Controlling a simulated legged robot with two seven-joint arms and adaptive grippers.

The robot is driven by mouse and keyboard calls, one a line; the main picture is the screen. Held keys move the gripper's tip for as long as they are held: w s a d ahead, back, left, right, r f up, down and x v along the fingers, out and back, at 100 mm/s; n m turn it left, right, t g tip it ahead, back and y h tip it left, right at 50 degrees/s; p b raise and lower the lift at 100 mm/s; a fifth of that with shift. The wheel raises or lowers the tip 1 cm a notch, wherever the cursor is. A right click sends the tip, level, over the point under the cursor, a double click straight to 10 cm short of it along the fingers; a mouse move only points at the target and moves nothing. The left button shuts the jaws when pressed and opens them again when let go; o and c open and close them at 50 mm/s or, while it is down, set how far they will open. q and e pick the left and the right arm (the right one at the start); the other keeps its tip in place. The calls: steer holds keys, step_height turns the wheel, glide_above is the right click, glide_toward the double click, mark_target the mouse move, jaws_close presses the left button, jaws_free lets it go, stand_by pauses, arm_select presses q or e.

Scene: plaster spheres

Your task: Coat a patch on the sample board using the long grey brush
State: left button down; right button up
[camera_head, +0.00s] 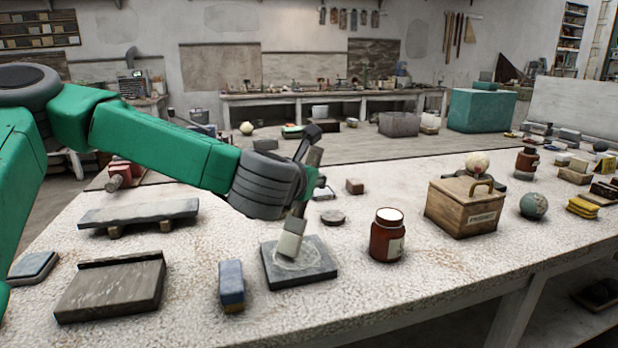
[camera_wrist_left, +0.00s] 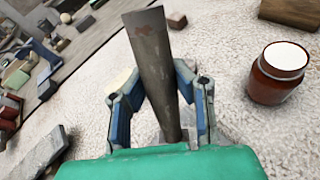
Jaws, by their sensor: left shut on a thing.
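The long grey brush (camera_head: 291,241) slants down over the sample board, its pale block-shaped head low and apparently touching the surface. My left gripper (camera_head: 309,182) is shut on the brush's handle. In the left wrist view, the dark, worn handle (camera_wrist_left: 150,50) stands between the two blue-and-grey fingers of the left gripper (camera_wrist_left: 166,90). The sample board (camera_head: 318,269) is a dark grey square slab lying flat on the table. A whitish, rounded smear (camera_head: 303,262) shows on it around the brush head, which hides part of it. My right gripper is not in view.
A red-brown jar with white contents (camera_head: 387,236) stands right of the board; it also shows in the left wrist view (camera_wrist_left: 277,75). A blue-grey block (camera_head: 231,284) stands to the left. A wooden box (camera_head: 464,208) sits farther right. The table (camera_head: 400,312) is clear in front.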

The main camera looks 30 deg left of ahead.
arm_select(q)
steer(key=shift+w+a, duration=1.4)
steer(key=shift+a, duration=0.25)
steer(key=shift+s+d, duration=1.45)
steer(key=shift+d, duration=0.3)
steer(key=shift+f+b, duration=0.1)
steer(key=shift+b, duration=0.25)
steer(key=shift+w+a, duration=0.1)
steer(key=shift+a, duration=0.05)
steer(key=w+a, duration=0.2)
steer(key=a, duration=0.1)
steer(key=shift+w+a+p, duration=0.15)
steer(key=shift+w+p, duration=0.15)
steer(key=shift+w, duration=0.1)
